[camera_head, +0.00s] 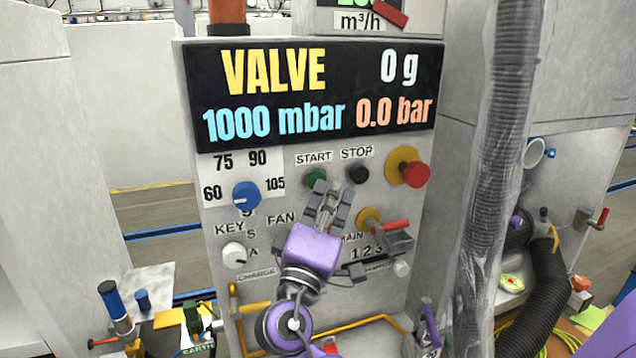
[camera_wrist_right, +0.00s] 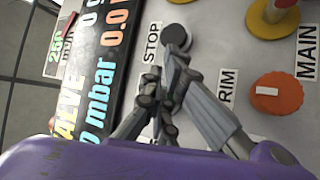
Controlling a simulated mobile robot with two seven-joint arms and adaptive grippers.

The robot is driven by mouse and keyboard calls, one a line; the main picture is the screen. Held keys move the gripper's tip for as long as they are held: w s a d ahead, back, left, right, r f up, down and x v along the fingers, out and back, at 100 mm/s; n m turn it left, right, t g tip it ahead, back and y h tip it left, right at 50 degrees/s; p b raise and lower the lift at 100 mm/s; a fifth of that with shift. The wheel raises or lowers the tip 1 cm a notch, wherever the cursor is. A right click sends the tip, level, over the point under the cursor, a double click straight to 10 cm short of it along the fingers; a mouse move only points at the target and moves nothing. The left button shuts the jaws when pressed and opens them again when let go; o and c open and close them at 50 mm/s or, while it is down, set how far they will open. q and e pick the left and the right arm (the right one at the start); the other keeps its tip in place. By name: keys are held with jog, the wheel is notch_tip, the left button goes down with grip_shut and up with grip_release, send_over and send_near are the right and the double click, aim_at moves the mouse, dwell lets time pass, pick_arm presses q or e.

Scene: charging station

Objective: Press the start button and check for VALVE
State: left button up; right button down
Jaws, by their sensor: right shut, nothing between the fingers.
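The display (camera_head: 310,95) on the grey panel reads VALVE in yellow, with 0 g, 1000 mbar and 0.0 bar. The green start button (camera_head: 316,178) sits below it under the START label (camera_head: 314,158). My right gripper (camera_head: 330,194) is shut and empty, its fingertips right at the start button and partly over it. I cannot tell whether they touch it. In the right wrist view, the fingers (camera_wrist_right: 160,95) hide the start button, and the display (camera_wrist_right: 102,75) shows sideways. My left gripper is not in view.
The black stop button (camera_head: 358,173) is close to the right of my fingertips, with a red emergency button (camera_head: 415,173) beyond. A blue knob (camera_head: 245,195) is at left. A ribbed hose (camera_head: 495,150) hangs right of the panel. An orange knob (camera_wrist_right: 277,97) shows in the wrist view.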

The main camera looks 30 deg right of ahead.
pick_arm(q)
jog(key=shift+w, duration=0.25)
pick_arm(e)
jog(key=shift+w, duration=0.1)
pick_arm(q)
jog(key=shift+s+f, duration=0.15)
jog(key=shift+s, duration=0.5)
pick_arm(e)
jog(key=shift+s+a, duration=0.2)
jog(key=shift+s, duration=0.7)
pick_arm(q)
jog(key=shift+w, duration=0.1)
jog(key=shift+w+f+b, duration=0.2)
jog(key=shift+b, duration=0.1)
pick_arm(e)
jog(key=s, duration=0.2)
jog(key=s+a, duration=0.1)
jog(key=s, duration=0.2)
jog(key=shift+a, duration=0.1)
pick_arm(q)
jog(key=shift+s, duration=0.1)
pick_arm(e)
jog(key=shift+w, duration=0.1)
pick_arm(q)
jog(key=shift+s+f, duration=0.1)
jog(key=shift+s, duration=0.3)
